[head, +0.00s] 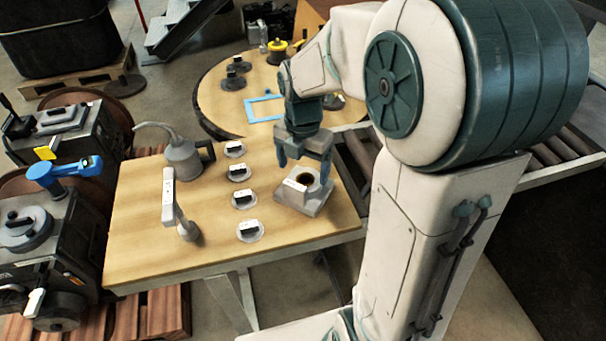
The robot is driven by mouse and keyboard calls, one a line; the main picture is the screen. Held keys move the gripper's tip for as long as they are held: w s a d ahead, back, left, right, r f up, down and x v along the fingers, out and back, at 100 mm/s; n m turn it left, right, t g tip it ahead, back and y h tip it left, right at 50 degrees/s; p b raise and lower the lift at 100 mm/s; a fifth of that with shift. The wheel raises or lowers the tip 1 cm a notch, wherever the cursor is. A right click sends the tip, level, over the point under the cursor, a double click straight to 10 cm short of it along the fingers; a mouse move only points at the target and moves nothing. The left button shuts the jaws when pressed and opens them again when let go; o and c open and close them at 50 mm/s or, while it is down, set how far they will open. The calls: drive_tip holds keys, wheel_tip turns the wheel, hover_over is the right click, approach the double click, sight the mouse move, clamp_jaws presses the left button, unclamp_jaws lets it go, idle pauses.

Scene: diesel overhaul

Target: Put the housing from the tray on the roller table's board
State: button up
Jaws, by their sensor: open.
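A light grey housing (299,191) with a round dark opening sits at the right side of the wooden table in the head view. Its lower part is a wide, flat square; I cannot tell whether that is its own base or a tray under it. My gripper (304,166) points down right over the housing, open, with a finger on either side of its upper part. I cannot tell whether the fingers touch it. A round wooden board (225,110) lies behind, with a blue square frame (264,108) on it; my arm covers part of it.
Several small black-and-white parts on discs (239,173) stand in a row left of the housing. Rollers (565,155) run at the right. Dark machines (40,235) border the table's left.

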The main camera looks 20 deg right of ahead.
wheel_tip(320, 180, up, 8)
drive_tip(key=f, duration=0.1)
drive_tip(key=s+f+m+t, duration=0.1)
drive_tip(key=s+m, duration=0.5)
drive_tip(key=m, duration=0.7)
drive_tip(key=s+f+m+t, duration=0.1)
drive_tip(key=s+m, duration=0.6)
drive_tip(key=m, duration=0.7)
drive_tip(key=shift+d+f+t, duration=0.15)
drive_tip(key=shift+d+t, duration=0.15)
drive_tip(key=shift+t, duration=0.1)
drive_tip(key=shift+s, duration=0.1)
